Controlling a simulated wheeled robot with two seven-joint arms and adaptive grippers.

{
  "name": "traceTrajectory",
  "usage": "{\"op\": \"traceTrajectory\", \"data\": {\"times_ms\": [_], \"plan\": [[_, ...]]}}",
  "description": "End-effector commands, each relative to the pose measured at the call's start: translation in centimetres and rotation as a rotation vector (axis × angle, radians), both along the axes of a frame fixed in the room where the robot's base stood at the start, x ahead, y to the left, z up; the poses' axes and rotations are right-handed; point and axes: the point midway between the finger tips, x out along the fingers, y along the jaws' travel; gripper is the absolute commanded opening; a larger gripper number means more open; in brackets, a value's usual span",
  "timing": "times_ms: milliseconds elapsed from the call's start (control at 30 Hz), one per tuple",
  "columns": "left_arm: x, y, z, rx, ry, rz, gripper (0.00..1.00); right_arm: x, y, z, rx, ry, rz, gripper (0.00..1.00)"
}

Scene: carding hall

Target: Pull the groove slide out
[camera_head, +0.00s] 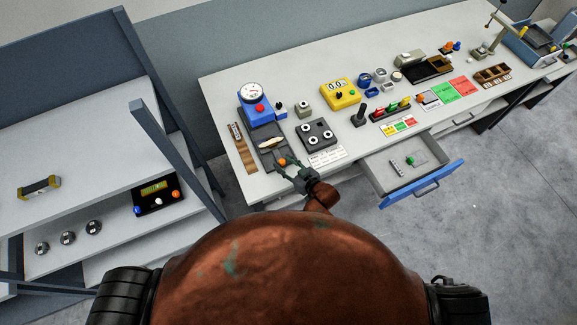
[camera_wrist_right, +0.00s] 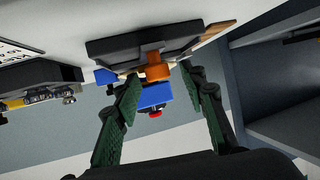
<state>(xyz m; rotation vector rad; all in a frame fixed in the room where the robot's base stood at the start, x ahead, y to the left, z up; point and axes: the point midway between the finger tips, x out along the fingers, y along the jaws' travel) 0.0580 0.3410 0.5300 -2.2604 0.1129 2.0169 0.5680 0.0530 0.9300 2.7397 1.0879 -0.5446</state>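A dark grey slide block (camera_head: 264,157) lies on the bench in front of a blue gauge stand (camera_head: 262,117) with a round white dial. A light, spindle-shaped piece (camera_head: 271,143) rests on it. An orange knob (camera_head: 282,161) sits at its front end; the knob (camera_wrist_right: 157,70) and the block's dark underside (camera_wrist_right: 125,46) also show in the right wrist view. My right gripper (camera_head: 291,172) is at the bench's front edge by the knob. In the wrist view its green-padded fingers (camera_wrist_right: 162,80) are spread, with the knob between their tips and gaps on both sides. My left gripper is out of view.
A brown wooden strip (camera_head: 241,150) lies left of the slide and a dark block with round sockets (camera_head: 317,138) stands right of it. An open drawer with a blue front (camera_head: 422,187) juts out right of my arm. A shelf rack (camera_head: 75,115) stands left.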

Motion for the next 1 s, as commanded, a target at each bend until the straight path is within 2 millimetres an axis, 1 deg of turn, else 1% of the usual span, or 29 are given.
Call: {"op": "traceTrajectory", "data": {"times_ms": [33,167,400,600,767,1000], "plan": [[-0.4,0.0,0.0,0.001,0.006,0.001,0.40,-0.3,-0.3,0.1,-0.001,0.000,-0.001,0.38],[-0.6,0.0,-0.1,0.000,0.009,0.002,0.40,-1.4,-1.4,0.6,-0.002,0.001,-0.001,0.38],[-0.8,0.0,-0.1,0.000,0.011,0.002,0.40,-4.8,-4.6,2.6,-0.002,0.001,-0.001,0.38],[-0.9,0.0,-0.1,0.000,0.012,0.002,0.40,-7.0,-6.7,3.9,-0.003,0.001,-0.001,0.38],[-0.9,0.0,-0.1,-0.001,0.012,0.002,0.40,-7.8,-7.4,4.4,-0.002,0.000,-0.001,0.38],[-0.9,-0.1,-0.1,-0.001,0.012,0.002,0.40,-7.9,-7.6,4.5,-0.002,0.001,-0.001,0.38]]}}
